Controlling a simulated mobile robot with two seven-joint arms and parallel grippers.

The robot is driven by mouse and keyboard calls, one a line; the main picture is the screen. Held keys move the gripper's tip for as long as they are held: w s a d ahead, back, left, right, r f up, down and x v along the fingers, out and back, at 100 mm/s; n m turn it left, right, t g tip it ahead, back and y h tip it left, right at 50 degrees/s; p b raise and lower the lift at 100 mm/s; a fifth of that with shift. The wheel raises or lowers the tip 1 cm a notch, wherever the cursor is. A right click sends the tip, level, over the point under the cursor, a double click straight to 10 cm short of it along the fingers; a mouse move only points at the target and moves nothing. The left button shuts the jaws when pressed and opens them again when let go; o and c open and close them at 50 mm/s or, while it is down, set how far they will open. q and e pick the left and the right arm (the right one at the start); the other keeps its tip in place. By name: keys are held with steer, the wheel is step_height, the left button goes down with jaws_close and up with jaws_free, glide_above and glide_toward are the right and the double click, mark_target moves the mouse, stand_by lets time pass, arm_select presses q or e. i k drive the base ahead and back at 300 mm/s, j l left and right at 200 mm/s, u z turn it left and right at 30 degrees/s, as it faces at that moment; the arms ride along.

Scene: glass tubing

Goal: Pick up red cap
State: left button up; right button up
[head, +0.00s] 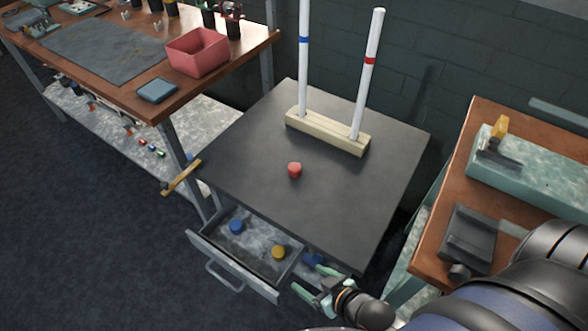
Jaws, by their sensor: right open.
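The red cap (295,170) sits on the dark table top (245,150), in front of a wooden block (328,133) that holds two upright white tubes. One tube (304,60) has a blue band and the other (367,80) a red band. My right gripper (306,280) is open and empty. It is low at the front right of the table, beside the open drawer and well apart from the red cap. My left gripper is not in view.
The open drawer (232,265) holds a blue cap (236,227) and a yellow cap (279,251). A workbench (115,80) with a pink bin (197,52) stands at left. Another bench (520,205) stands at right. The table top around the red cap is clear.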

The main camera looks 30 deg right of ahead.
mark_target(295, 168)
steer(key=i+j+z, duration=0.25)
steer(key=j+z, duration=0.25)
steer(key=i+j+z, duration=0.1)
steer(key=j+z, duration=0.35)
steer(key=j, duration=0.35)
steer(key=j+z, duration=0.5)
steer(key=j, duration=0.15)
steer(key=i+l, duration=0.25)
steer(key=i, duration=0.2)
